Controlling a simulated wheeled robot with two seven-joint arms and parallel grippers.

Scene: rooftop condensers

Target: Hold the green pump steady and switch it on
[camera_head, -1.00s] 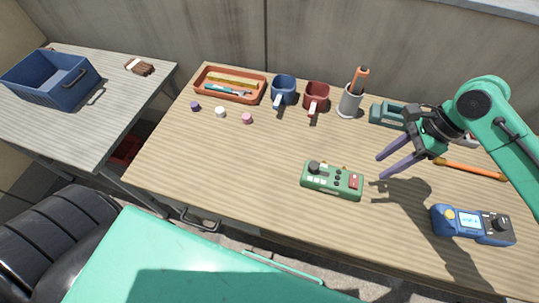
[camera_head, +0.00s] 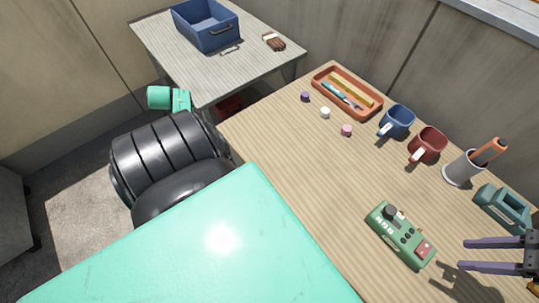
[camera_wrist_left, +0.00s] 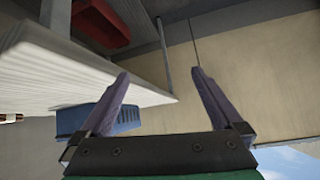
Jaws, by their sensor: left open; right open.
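The green pump (camera_head: 400,234) lies on the wooden bench at the lower right of the head view, with a black knob, several small buttons and a red switch (camera_head: 424,249) at its right end. Nothing holds it. My right gripper (camera_head: 463,254) is open and empty at the right edge of the head view, to the right of the pump and apart from it. My left gripper (camera_wrist_left: 160,78) shows in the left wrist view, open and empty near the side table's edge; the pump is not in that view.
A blue crate (camera_head: 205,32) and a brush (camera_head: 273,42) are on the side table. The bench holds an orange tray (camera_head: 376,111), a blue mug (camera_head: 397,122), a red mug (camera_head: 427,145), a tool cup (camera_head: 459,172) and small caps. Bench space left of the pump is clear.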

